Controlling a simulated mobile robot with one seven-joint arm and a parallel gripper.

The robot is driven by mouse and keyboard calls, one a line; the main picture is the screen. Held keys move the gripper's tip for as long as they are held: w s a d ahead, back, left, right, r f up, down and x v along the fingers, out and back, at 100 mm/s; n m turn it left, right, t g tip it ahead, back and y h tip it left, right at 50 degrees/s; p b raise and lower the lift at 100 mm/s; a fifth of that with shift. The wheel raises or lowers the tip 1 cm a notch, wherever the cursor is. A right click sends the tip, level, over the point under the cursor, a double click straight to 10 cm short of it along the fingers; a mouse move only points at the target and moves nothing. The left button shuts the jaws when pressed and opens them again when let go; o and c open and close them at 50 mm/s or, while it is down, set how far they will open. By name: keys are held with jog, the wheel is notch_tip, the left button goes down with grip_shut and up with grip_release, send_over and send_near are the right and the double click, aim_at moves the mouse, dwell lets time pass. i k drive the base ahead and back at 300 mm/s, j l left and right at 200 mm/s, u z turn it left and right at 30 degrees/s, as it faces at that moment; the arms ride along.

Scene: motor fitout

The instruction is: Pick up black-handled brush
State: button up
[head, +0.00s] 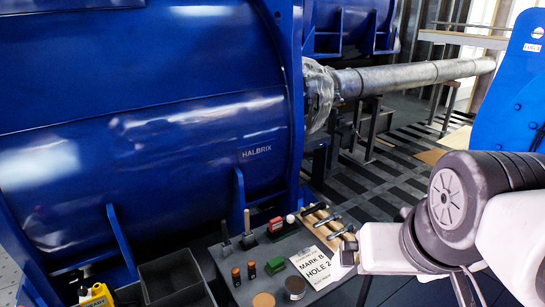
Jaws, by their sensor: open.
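Two upright handled tools stand at the back left of the grey work surface (323,292). The left one has a black handle and a wider dark lower end, and looks like the black-handled brush (226,241). The other has a pale handle (247,226) and a dark lower end. Their ends are too small to make out. My arm enters from the right, its white link reaching over the right side of the surface. I cannot make out my gripper's fingers. The arm is well to the right of the brush and apart from it.
A wooden rack with several metal tools (328,221), a red item (276,225), a green item (275,265), small orange-and-black cylinders (236,277), a round tin (295,287) and a paper sign (313,265) crowd the surface. A dark bin (172,280) stands left. The blue motor (150,120) rises behind.

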aim_at(225, 234)
jog(key=u, duration=0.85)
